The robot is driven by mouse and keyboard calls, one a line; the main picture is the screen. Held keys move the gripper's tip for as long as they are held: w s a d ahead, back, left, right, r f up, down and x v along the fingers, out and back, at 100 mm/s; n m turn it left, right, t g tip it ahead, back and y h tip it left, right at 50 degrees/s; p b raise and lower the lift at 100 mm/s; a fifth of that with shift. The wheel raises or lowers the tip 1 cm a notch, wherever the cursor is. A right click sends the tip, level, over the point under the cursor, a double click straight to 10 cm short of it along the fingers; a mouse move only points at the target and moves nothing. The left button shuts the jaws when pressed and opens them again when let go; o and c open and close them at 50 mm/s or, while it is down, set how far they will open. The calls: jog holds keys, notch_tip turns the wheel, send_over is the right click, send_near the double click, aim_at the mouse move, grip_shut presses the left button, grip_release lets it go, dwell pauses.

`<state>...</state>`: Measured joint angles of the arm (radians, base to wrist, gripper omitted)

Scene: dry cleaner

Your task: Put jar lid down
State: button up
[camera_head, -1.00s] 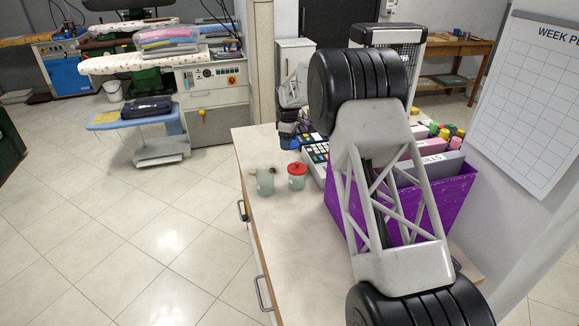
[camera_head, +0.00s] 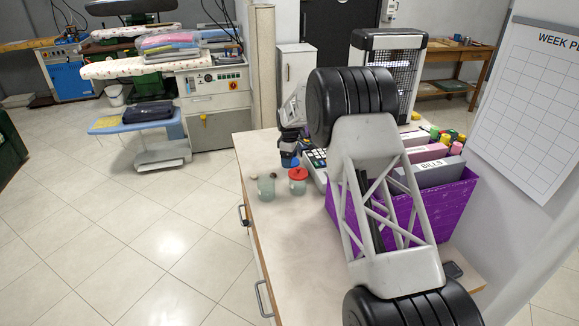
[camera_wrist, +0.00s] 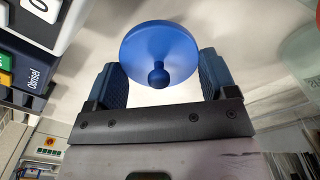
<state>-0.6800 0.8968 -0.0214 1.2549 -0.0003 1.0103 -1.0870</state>
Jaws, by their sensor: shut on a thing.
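A round blue jar lid (camera_wrist: 160,45) with a small ball knob is between the fingers of my gripper (camera_wrist: 163,80) in the wrist view. My gripper is shut on it. In the head view my gripper (camera_head: 289,158) is small and partly hidden by my arm, above the counter just behind the jars. A pale green jar (camera_head: 266,188) without a visible lid stands upright on the counter. Beside it to the right is a similar jar with a red lid (camera_head: 298,175). Whether the blue lid touches anything is unclear.
A keypad device (camera_head: 316,160) is close to the right of my gripper. A purple file box (camera_head: 450,210) with folders stands on the counter's (camera_head: 285,235) right, behind my arm. The counter's left edge is near the green jar. The front part is mostly bare.

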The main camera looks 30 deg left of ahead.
jog(key=shift+f, duration=1.85)
jog(key=shift+f, duration=0.15)
jog(key=o, duration=0.8)
notch_tip(320, 180, up, 12)
jog(key=shift+r, duration=0.15)
